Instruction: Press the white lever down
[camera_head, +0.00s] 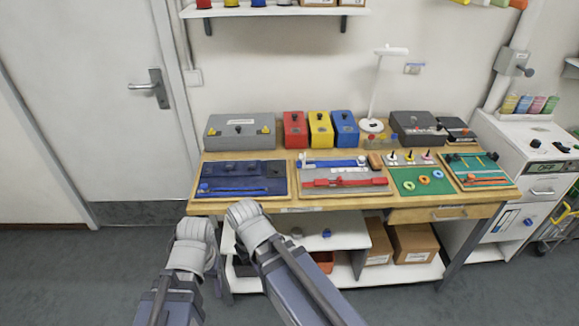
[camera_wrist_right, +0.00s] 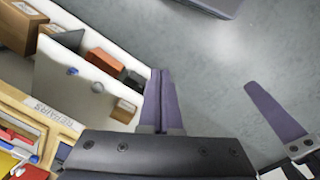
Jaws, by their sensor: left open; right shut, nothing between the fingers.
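A small white upright piece (camera_head: 303,160), possibly the white lever, stands at the back left of the middle panel on the workbench; it is too small to be sure. My left gripper (camera_head: 218,285) hangs low in front of the bench, mostly behind its own arm. One purple finger (camera_wrist_right: 275,110) of it shows in the right wrist view, standing apart. My right gripper (camera_wrist_right: 160,100) is shut and empty, its purple fingers together; in the head view its arm hides it. Both grippers are clear of the panels.
The workbench (camera_head: 295,209) carries a dark blue panel (camera_head: 240,172) at left, a green panel, and red, yellow and blue boxes behind. A white lower shelf (camera_head: 345,270) with cartons (camera_head: 413,243) stands under it. Grey floor is free in front; a door (camera_head: 75,90) is at left.

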